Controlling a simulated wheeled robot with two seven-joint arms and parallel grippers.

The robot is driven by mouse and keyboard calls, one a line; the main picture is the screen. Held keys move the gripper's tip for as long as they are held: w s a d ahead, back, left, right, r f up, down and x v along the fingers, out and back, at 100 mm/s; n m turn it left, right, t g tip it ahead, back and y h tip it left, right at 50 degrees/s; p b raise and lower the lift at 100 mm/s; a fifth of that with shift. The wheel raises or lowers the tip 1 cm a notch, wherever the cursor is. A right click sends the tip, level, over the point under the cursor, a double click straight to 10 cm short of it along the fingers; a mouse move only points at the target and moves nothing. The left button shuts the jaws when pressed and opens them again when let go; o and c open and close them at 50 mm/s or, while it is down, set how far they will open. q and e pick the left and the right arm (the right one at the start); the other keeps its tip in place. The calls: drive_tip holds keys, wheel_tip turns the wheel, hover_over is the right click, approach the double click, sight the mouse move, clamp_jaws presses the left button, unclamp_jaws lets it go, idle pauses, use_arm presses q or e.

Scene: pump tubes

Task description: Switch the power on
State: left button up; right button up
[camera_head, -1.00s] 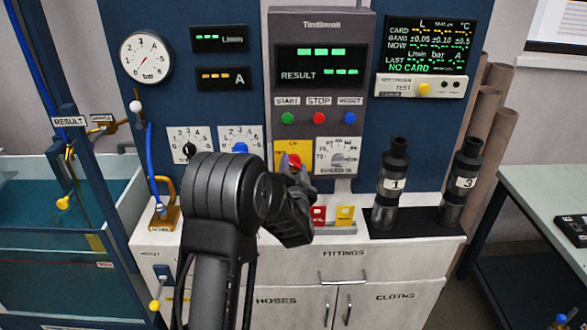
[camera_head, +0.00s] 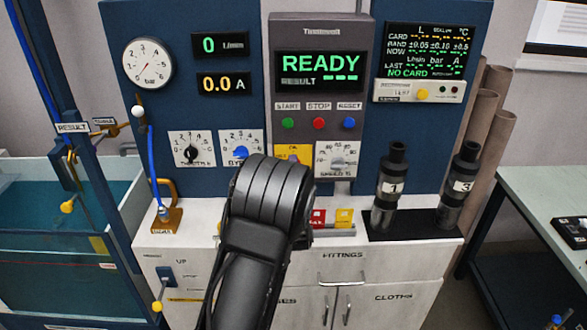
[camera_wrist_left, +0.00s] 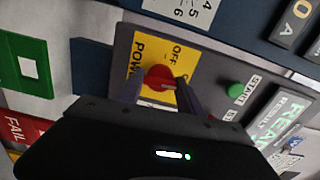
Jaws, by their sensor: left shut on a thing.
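The red power knob (camera_wrist_left: 158,76) sits on a yellow plate (camera_wrist_left: 146,52) lettered POWER and OFF in the left wrist view. My left gripper (camera_wrist_left: 160,90) is shut on the knob, with one finger on each side of it. In the head view my left arm hides most of the gripper and the knob. Only the upper part of the yellow plate (camera_head: 293,150) shows there. The controller display (camera_head: 321,66) reads READY in green. The flow readout (camera_head: 219,45) shows 0 and the current readout (camera_head: 224,84) shows 0.0 A. My right gripper is in neither view.
Green, red and blue buttons (camera_head: 319,123) lie above the knob. Dial plates (camera_head: 190,149) flank it on both sides. Two dark pump tubes (camera_head: 392,185) stand on a black mat at the right. A water tank (camera_head: 40,200) is at the left.

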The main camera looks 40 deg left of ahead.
use_arm(q)
drive_tip(key=shift+m, duration=0.5)
drive_tip(key=o, duration=1.4)
drive_tip(key=b+v, duration=0.1)
drive_tip(key=v, duration=0.6)
drive_tip(key=shift+s+d, duration=0.3)
